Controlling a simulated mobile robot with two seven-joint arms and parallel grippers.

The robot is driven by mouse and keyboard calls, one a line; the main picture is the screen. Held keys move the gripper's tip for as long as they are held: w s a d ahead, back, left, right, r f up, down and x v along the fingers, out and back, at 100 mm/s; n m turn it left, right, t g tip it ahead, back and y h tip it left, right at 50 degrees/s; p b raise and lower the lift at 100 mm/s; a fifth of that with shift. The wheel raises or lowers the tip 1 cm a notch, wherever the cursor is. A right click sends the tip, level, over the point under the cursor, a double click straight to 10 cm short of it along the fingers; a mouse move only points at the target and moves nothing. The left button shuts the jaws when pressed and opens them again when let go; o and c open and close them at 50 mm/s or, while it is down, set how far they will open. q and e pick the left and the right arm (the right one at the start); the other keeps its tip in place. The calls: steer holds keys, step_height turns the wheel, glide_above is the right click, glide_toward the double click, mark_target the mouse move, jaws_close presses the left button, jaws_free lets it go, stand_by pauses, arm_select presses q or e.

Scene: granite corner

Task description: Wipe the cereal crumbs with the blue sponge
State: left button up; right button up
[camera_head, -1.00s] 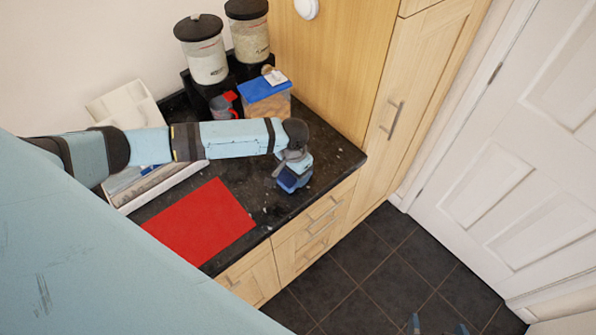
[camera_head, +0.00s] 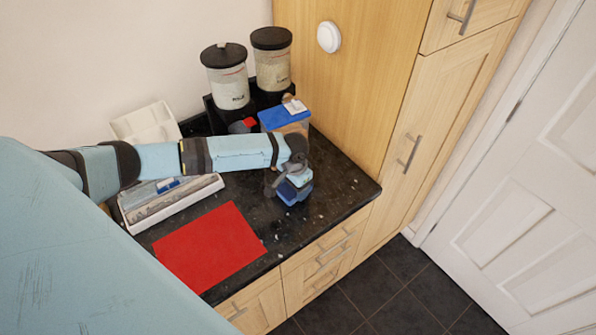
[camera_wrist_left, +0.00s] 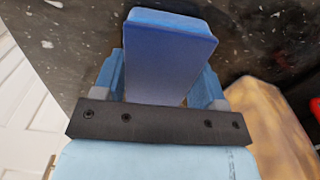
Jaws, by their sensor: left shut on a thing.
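The blue sponge (camera_head: 292,194) is in my left gripper (camera_head: 290,186), low over the dark speckled counter near its front right edge. In the left wrist view the sponge (camera_wrist_left: 168,58) sits between the two fingers of the left gripper (camera_wrist_left: 163,85), which is shut on it. I cannot tell whether the sponge touches the counter. Small pale specks, possibly crumbs (camera_head: 320,216), lie on the counter right of the sponge; they are hard to tell from the stone's own flecks. My right gripper is not in view.
A red mat (camera_head: 210,247) lies left of the sponge. A white tray (camera_head: 172,207) stands behind the mat. A blue-lidded container (camera_head: 285,117) and two dark-lidded jars (camera_head: 228,85) stand at the back. A tall wooden cabinet (camera_head: 350,80) bounds the counter's right side.

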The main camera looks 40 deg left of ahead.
mark_target(311, 211)
arm_select(q)
steer(key=shift+w+a, duration=0.2)
steer(key=shift+a, duration=0.5)
steer(key=shift+w+a, duration=0.25)
steer(key=shift+a, duration=0.4)
steer(key=shift+w+a, duration=0.2)
steer(key=shift+a, duration=0.5)
steer(key=shift+d, duration=0.15)
steer(key=shift+s+d, duration=0.65)
steer(key=shift+d, duration=1.25)
steer(key=shift+s+d, duration=0.7)
steer(key=shift+d, duration=1.15)
steer(key=shift+s+d, duration=0.65)
steer(key=shift+d, duration=1.25)
steer(key=shift+r, duration=2.95)
steer(key=shift+r, duration=0.15)
